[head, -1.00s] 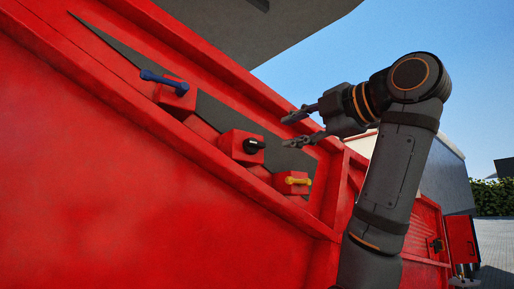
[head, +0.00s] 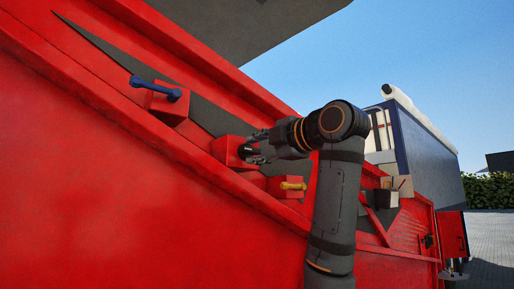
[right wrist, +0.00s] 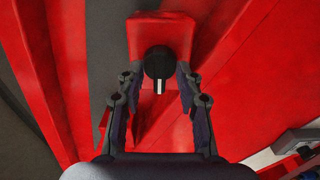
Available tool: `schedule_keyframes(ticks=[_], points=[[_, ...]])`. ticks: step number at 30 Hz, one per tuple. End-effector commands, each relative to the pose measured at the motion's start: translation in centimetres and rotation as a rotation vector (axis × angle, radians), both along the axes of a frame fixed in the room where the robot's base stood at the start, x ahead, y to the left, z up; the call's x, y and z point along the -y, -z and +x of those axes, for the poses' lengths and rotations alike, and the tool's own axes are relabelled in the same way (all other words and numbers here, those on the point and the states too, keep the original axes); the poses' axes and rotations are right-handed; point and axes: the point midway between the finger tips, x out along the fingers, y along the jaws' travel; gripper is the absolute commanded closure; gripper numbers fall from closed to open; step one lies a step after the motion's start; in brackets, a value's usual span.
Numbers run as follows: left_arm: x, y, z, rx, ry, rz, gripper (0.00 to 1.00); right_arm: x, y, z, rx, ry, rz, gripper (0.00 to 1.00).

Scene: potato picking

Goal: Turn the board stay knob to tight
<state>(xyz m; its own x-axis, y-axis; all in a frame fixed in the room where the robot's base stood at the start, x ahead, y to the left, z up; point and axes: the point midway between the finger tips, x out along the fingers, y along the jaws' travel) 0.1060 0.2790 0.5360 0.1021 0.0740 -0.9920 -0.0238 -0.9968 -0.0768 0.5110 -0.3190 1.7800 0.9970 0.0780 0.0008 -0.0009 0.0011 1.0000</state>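In the right wrist view the mark points down towards my gripper. In the head view the red block (head: 226,150) is on the sloping side of the red machine, and the knob is mostly hidden behind my gripper. My right gripper (head: 256,146) is at the knob. In the right wrist view its two fingers (right wrist: 159,72) stand open on the left and right of the knob, with a narrow gap on each side. My left gripper is not in view.
A blue lever (head: 155,88) on another red block is up to the left. A yellow handle (head: 292,186) on a red block is just below my right gripper. Red rails of the machine (head: 200,60) run along both sides of the row.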

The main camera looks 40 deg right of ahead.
Motion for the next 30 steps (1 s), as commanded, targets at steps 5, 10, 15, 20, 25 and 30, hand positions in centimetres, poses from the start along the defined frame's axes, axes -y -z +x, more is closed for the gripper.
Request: schedule_keyframes(ticks=[5, 10, 15, 20, 25, 30], points=[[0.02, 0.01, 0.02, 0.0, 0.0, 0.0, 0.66, -0.01, 0.0, -0.01, 0.0, 0.0, 0.0, 0.86], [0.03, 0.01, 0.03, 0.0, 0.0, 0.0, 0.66, -0.01, 0.03, -0.01, -0.001, 0.0, 0.0, 1.0], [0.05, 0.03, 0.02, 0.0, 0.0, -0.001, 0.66, -0.01, 0.06, 0.0, -0.002, 0.0, 0.003, 1.0], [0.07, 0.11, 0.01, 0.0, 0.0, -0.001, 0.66, -0.01, 0.11, 0.01, -0.005, -0.001, 0.029, 1.0], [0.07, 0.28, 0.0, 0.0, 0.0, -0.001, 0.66, -0.02, 0.15, 0.02, -0.012, -0.001, 0.108, 1.0], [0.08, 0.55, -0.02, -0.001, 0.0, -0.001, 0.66, -0.01, 0.19, 0.03, -0.024, 0.0, 0.242, 1.0]])
